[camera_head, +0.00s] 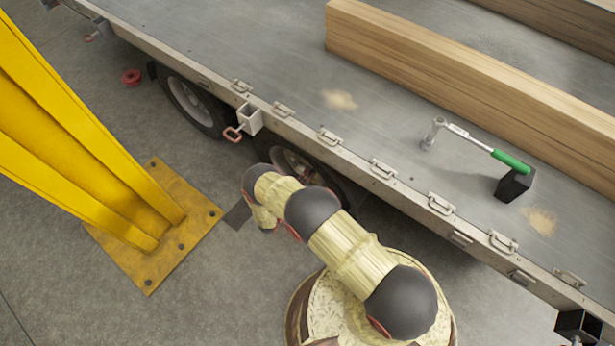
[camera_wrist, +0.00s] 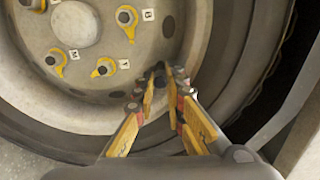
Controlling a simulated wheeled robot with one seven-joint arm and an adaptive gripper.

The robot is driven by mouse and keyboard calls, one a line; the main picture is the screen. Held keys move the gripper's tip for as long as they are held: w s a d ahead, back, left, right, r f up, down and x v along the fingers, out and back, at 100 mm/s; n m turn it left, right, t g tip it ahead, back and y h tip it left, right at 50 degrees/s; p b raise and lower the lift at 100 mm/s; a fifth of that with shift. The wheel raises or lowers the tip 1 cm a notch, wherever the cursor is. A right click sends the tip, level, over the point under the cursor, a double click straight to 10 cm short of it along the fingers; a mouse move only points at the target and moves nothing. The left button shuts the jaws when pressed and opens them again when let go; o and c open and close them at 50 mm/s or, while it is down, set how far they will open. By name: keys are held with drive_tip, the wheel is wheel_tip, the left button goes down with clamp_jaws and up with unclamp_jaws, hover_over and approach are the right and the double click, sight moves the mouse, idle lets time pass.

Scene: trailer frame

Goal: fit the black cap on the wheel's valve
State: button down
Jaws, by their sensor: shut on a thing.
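The wheel (camera_wrist: 65,85) fills most of the wrist view, with a pale rim, lug bolts and yellow pointed tags. My gripper (camera_wrist: 160,80) is in front of the lower right part of the rim. Its yellow fingers are shut on a small dark piece, apparently the black cap (camera_wrist: 160,79), mostly covered by the fingertips. The valve cannot be made out; it may be hidden behind the fingertips. In the head view the wheel (camera_head: 299,166) shows under the trailer's edge, partly behind my arm, and my gripper is hidden there.
The trailer bed (camera_head: 270,60) overhangs the wheels. A second wheel (camera_head: 190,101) is farther left. A yellow post with a bolted base plate (camera_head: 152,268) stands left of my arm. On the bed lie timber (camera_head: 440,75) and a green-handled wrench (camera_head: 510,161) on a black block (camera_head: 514,186).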

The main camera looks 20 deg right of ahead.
drive_tip(key=shift+w+d, duration=0.35)
drive_tip(key=shift+d, duration=0.15)
drive_tip(key=c, duration=1.9)
unclamp_jaws()
drive_tip(key=o, duration=0.3)
drive_tip(key=shift+o, duration=1.4)
drive_tip(key=shift+s, duration=0.1)
drive_tip(key=v, duration=0.8)
